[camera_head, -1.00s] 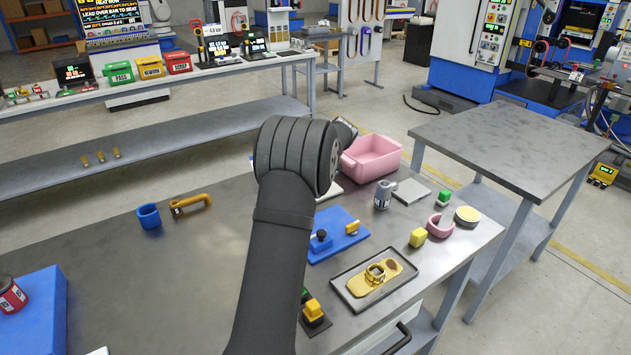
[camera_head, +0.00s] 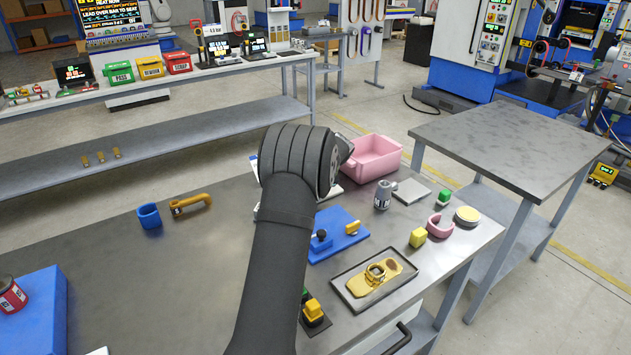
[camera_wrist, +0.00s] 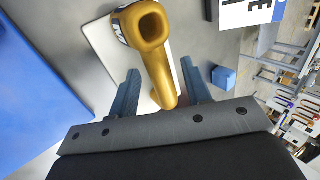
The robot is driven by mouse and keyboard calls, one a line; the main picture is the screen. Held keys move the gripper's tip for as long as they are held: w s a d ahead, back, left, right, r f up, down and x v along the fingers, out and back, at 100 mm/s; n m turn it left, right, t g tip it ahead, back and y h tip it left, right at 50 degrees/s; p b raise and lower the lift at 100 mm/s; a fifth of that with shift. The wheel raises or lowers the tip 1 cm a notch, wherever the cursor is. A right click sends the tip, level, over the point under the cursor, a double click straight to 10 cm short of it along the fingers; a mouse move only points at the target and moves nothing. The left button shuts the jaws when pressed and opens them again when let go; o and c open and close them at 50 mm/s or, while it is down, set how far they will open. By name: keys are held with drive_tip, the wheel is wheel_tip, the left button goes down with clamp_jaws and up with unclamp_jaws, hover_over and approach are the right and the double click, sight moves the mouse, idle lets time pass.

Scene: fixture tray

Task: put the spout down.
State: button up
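The spout (camera_wrist: 154,35) is a gold, bent tube with a squarish open mouth, seen in the wrist view. It is over a pale, flat board (camera_wrist: 103,42), and its narrower lower end lies between my fingers. My gripper (camera_wrist: 161,80) is open, with a blue-grey finger on each side of the spout. A gap shows between the spout and each finger. I cannot tell whether the spout's underside touches the board. In the head view my own arm hides the gripper and this spout.
An amber, handle-like piece (camera_head: 191,204) lies beside a blue cup (camera_head: 149,215) on the table. A pink bin (camera_head: 376,158), blue fixture plate (camera_head: 335,245) and grey tray (camera_head: 352,298) with a gold part are right of my arm. The table's left middle is clear.

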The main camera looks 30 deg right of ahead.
drive_tip(key=shift+r, duration=0.1)
drive_tip(key=shift+r, duration=0.2)
drive_tip(key=v, duration=1.1)
drive_tip(key=shift+s+r, duration=0.25)
drive_tip(key=shift+r, duration=0.05)
drive_tip(key=x, duration=1.1)
drive_tip(key=shift+w+f, duration=0.2)
drive_tip(key=shift+f, duration=0.15)
drive_tip(key=shift+w+r, duration=0.15)
drive_tip(key=shift+r, duration=1.6)
